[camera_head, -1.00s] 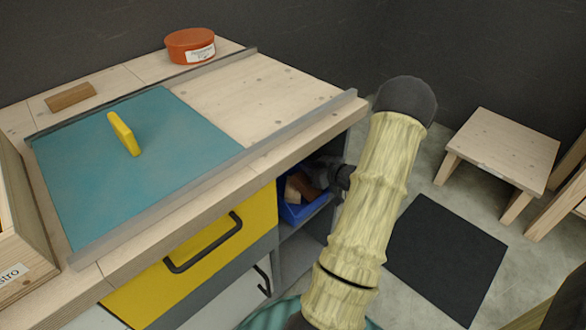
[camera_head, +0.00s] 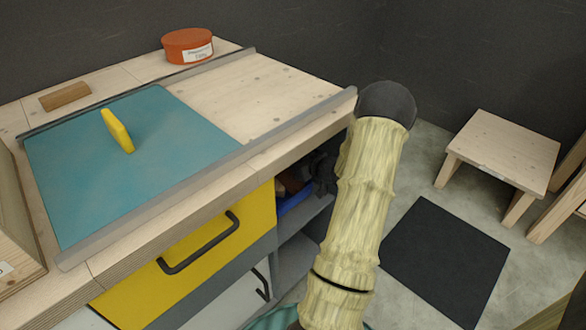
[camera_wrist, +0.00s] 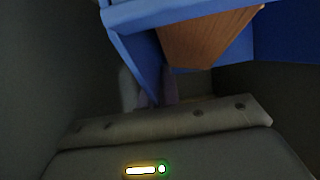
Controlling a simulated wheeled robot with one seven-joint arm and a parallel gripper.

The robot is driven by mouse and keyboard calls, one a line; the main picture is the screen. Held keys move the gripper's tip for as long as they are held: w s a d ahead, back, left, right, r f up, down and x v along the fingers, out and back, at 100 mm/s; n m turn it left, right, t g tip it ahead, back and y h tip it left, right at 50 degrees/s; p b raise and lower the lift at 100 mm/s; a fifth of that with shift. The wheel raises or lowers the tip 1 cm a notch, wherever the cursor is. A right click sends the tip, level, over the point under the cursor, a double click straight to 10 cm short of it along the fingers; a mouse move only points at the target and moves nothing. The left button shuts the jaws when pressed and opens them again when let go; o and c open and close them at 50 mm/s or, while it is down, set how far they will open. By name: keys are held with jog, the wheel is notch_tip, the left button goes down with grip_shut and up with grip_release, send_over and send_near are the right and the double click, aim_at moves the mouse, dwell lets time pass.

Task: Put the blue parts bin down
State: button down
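The blue parts bin (camera_head: 294,203) is in the open shelf compartment under the right end of the workbench. It holds brown wooden pieces (camera_head: 291,182). The bench top and my arm hide much of it. In the wrist view its blue wall (camera_wrist: 133,48) fills the top, with a brown wooden piece (camera_wrist: 207,40) inside. My gripper (camera_head: 325,172) is dark and partly hidden by my arm at the compartment's opening. In the wrist view the bin's wall runs down between the pale fingers of my gripper (camera_wrist: 150,92), which looks shut on it. The bin's underside contact is hidden.
The shelf board (camera_head: 303,218) lies under the bin, with the yellow drawer (camera_head: 205,250) to its left. The bench top overhangs closely. A dark mat (camera_head: 446,260) and a wooden stool (camera_head: 500,148) are on the floor at right. An orange tub (camera_head: 187,46) stands on the bench.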

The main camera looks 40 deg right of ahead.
notch_tip(320, 180, down, 2)
jog(key=shift+w+f+b, duration=0.1)
jog(key=shift+b, duration=0.35)
jog(key=c, duration=1.6)
grip_release()
jog(key=shift+c, duration=0.2)
